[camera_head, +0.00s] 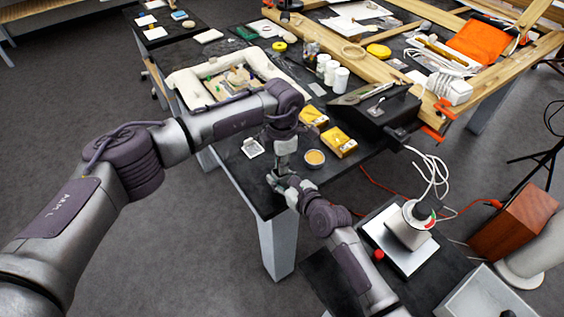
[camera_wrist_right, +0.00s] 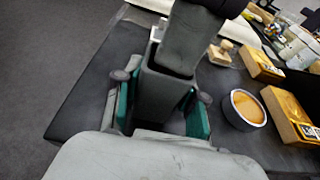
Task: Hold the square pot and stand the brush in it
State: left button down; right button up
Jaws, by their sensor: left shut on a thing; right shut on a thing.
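The square pot (camera_wrist_right: 160,98) is dark grey and stands upright near the table's front corner. My right gripper (camera_wrist_right: 158,108) is shut on it, with a green pad on each side. In the head view the right gripper (camera_head: 281,183) shows at the table corner, and the pot is hard to make out there. My left gripper (camera_head: 283,160) points down right above the pot. In the right wrist view its grey body (camera_wrist_right: 190,40) covers the pot's mouth. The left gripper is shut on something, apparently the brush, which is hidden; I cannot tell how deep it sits.
A round dark bowl of yellow stuff (camera_head: 315,158) stands just right of the pot. Two yellow boxes (camera_head: 339,142) and a black case (camera_head: 378,108) lie behind it. A small white square item (camera_head: 252,148) lies to the left. The dark tabletop (camera_head: 238,170) is bare at the front left.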

pick_arm(q)
jog(key=c, duration=1.5)
grip_release()
jog(key=shift+c, duration=0.2)
jog(key=o, duration=0.6)
jog(key=shift+c, duration=0.2)
jog(key=shift+r, duration=3)
